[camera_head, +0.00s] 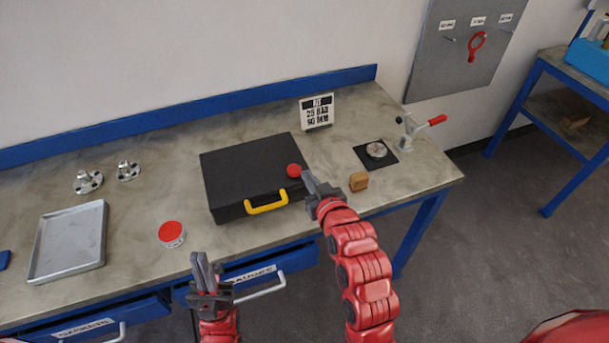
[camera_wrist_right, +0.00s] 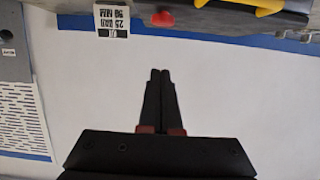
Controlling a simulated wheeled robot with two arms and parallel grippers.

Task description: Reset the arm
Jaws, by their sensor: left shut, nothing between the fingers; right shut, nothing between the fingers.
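My left gripper (camera_head: 203,268) is shut and empty. It points up in front of the bench's front edge, over the drawer fronts, at the lower middle of the head view. My right gripper (camera_head: 311,179) is shut and empty. In the head view it shows just right of the black case's front right corner, with a red ball-shaped part (camera_head: 294,170) beside its tips. In the right wrist view its two fingers (camera_wrist_right: 160,76) lie together against a pale wall, with nothing between them.
The workbench (camera_head: 130,230) carries a black case (camera_head: 250,170) with a yellow handle, a grey tray (camera_head: 70,243), a red-topped tin (camera_head: 171,234), flanged metal parts (camera_head: 88,181), a sign (camera_head: 317,111), a wooden block (camera_head: 358,181) and a red-handled clamp (camera_head: 410,130).

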